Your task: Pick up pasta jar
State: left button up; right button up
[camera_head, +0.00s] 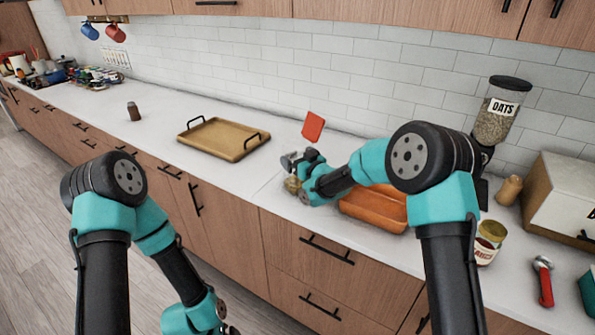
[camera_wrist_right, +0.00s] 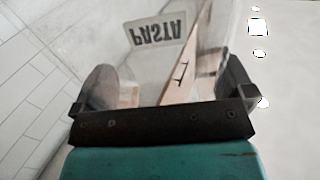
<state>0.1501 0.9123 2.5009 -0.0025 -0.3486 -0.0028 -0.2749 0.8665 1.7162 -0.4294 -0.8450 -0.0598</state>
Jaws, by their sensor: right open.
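The pasta jar is clear, with a pale PASTA label that appears upside down in the right wrist view (camera_wrist_right: 155,32). In the head view it is mostly hidden by my right gripper; a small yellowish part (camera_head: 292,184) below the gripper may be its lower end. My right gripper (camera_head: 290,160) is over the counter, its fingers apart. In the right wrist view its two fingers (camera_wrist_right: 168,88) stand on either side of the clear jar; I cannot tell if they touch it. My left arm hangs low before the cabinets, its gripper mostly cut off at the bottom edge.
An orange tray (camera_head: 375,213) lies under my right forearm. A red flat object (camera_head: 313,126) stands behind the gripper. A tan tray (camera_head: 222,138) lies to the left. An oats jar (camera_head: 494,118), a red-labelled jar (camera_head: 488,246) and a bread box (camera_head: 556,208) are to the right.

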aim_at(290, 142)
jog(key=shift+c, duration=0.3)
jog(key=c, duration=1.3)
jog(key=shift+c, duration=0.4)
jog(key=shift+r, duration=0.15)
jog(key=shift+r, duration=1.5)
jog(key=shift+s+r, duration=0.25)
jog(key=s+r, duration=0.1)
jog(key=s, duration=1.4)
jog(key=shift+s+r, duration=0.15)
jog(key=shift+s, duration=0.1)
